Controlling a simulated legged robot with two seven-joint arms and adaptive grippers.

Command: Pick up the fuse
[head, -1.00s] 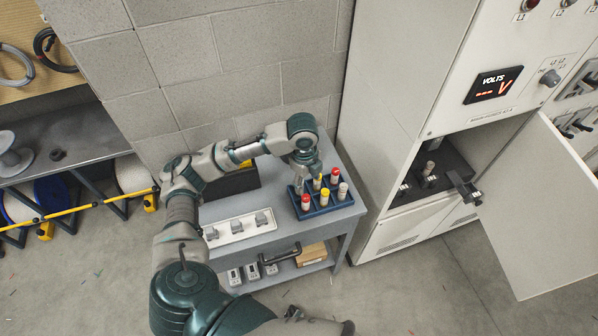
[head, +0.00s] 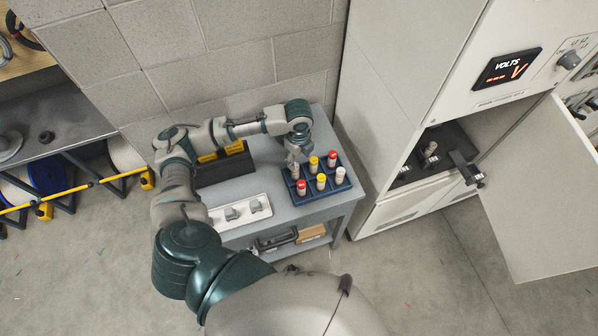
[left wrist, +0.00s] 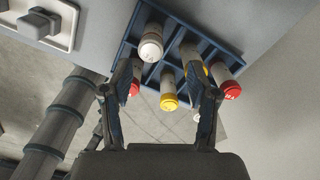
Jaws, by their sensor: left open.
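A dark blue rack (head: 318,205) stands at the right end of the grey cart top and holds several upright fuses with red, yellow and white caps. A white-capped fuse (left wrist: 151,42) is in the rack's rear left slot. My left gripper (left wrist: 160,72) is open and empty, and this fuse shows between and just beyond its fingertips. In the head view the gripper (head: 296,156) is low over the rack's rear left corner and partly hides that fuse. The front row has a red fuse (head: 301,188), a yellow fuse (head: 321,182) and a white fuse (head: 340,175). My right gripper is not seen.
Other fuses, yellow (head: 313,163) and red (head: 332,159), stand close beside the gripper. A white plate with grey blocks (head: 243,213) and a dark bin (head: 226,168) are on the cart. A cabinet with an open door (head: 540,200) stands to the right. A block wall is behind.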

